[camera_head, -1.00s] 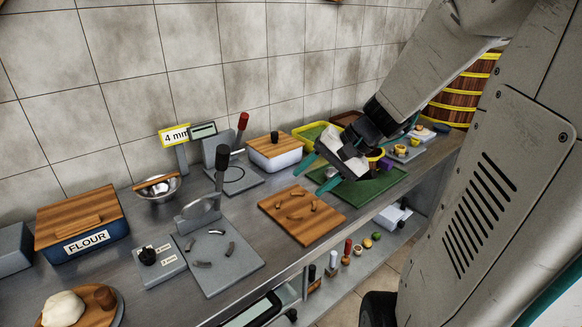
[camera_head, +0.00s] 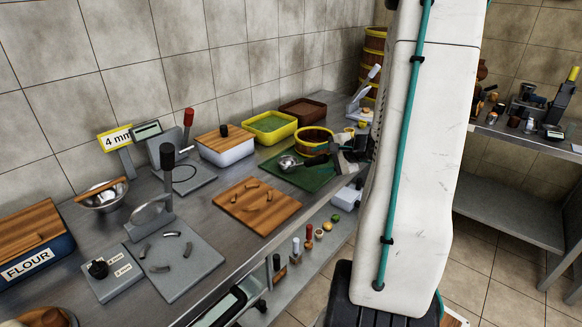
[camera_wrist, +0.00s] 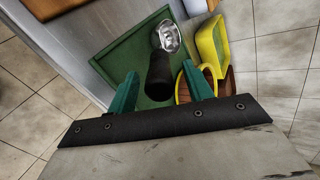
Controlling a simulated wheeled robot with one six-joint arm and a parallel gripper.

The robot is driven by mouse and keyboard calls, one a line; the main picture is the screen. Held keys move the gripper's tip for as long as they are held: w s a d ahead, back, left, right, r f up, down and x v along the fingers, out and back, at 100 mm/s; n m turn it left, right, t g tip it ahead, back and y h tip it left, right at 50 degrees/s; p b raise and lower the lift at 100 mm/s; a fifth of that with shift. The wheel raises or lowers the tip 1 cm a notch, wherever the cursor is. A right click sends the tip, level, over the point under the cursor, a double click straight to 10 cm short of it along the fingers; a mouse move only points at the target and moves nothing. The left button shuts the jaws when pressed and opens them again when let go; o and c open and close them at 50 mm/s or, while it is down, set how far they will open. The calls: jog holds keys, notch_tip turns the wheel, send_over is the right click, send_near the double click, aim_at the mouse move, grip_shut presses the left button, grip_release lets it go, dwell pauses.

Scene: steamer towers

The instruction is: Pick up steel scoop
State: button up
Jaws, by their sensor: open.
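The steel scoop (camera_head: 289,163) lies on the green tray (camera_head: 318,180), its bowl to the left and its black handle pointing right toward my gripper (camera_head: 345,157). In the wrist view the shiny scoop bowl (camera_wrist: 170,37) is beyond the teal fingertips of my gripper (camera_wrist: 159,70). The dark handle points back toward me and appears between the two spread fingers, with a gap on each side. My gripper is open and holds nothing. The handle's exact height relative to the fingers cannot be told.
A round wooden steamer ring with a yellow rim (camera_head: 313,136) stands on the tray close to the handle; it is beside the right finger in the wrist view (camera_wrist: 183,88). A yellow bin (camera_head: 270,125) and a brown bin (camera_head: 303,109) stand behind. A wooden board (camera_head: 257,204) lies left.

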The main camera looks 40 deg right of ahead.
jog(key=shift+x, duration=1.05)
grip_shut()
